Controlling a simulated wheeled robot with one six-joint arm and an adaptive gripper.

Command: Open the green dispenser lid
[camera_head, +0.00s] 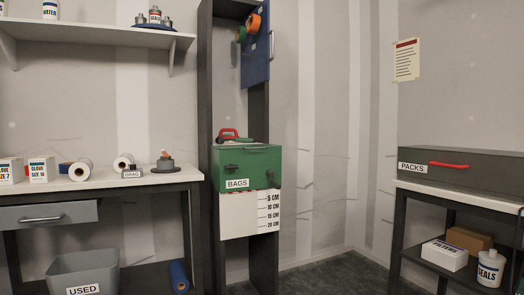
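The green dispenser (258,173), labelled BAGS, is mounted on a dark upright frame in the middle of the head view. Its green lid (262,149) appears shut on top. A small dark handle or latch (231,167) is on its front, and a dark fitting (272,180) is near its right end. My gripper is not in view.
A white scale board (238,216) hangs below the dispenser. A red-handled item (228,134) sits at its top back. A blue panel (256,55) with tape rolls is above. A bench (110,180) stands left, a PACKS box (465,168) right. The floor between is clear.

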